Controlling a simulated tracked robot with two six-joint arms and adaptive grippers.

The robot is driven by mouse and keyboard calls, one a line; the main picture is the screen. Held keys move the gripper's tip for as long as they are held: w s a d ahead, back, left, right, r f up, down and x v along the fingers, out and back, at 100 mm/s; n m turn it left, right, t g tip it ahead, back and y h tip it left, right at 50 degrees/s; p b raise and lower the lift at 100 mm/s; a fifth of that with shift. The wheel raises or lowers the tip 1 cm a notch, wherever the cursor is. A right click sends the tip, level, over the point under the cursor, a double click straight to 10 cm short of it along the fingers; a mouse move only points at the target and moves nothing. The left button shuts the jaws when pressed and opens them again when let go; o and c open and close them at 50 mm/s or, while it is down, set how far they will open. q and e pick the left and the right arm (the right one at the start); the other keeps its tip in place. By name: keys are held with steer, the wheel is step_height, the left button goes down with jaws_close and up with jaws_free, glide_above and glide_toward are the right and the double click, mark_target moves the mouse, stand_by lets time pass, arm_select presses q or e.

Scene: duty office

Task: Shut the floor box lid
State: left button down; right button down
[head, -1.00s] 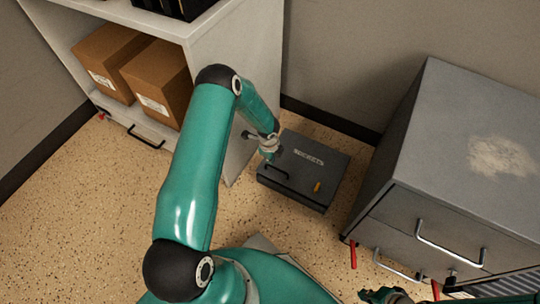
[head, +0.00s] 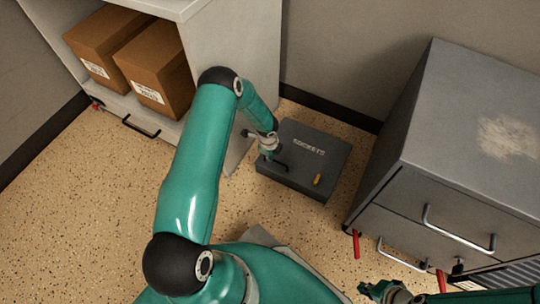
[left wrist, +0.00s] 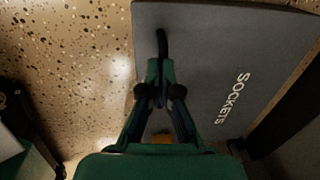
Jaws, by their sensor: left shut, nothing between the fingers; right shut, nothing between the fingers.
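The dark grey floor box (head: 318,150) marked SOCKETS stands on the floor beside the shelf unit. Its lid (left wrist: 215,55) looks flat and level on the box, with no gap that I can make out. A black handle (left wrist: 161,45) is on the lid, and a yellow piece (head: 317,180) is near its front right edge. My left gripper (head: 270,156) is shut and empty above the lid by the handle; in the left wrist view its fingertips (left wrist: 160,92) point toward the handle. I cannot tell whether they touch. My right gripper (head: 385,292) is shut and empty at the bottom edge.
A shelf unit (head: 232,70) with cardboard boxes (head: 155,75) stands left of the floor box. A grey drawer cabinet (head: 465,130) with metal handles and red parts low down stands to its right. The wall is close behind. Open speckled floor (head: 70,220) lies at left.

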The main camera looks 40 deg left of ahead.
arm_select(q)
steer(key=shift+s+f, duration=0.1)
steer(key=shift+f, duration=0.35)
steer(key=shift+s, duration=0.1)
arm_select(e)
steer(key=shift+s+f, duration=0.1)
steer(key=shift+f, duration=0.25)
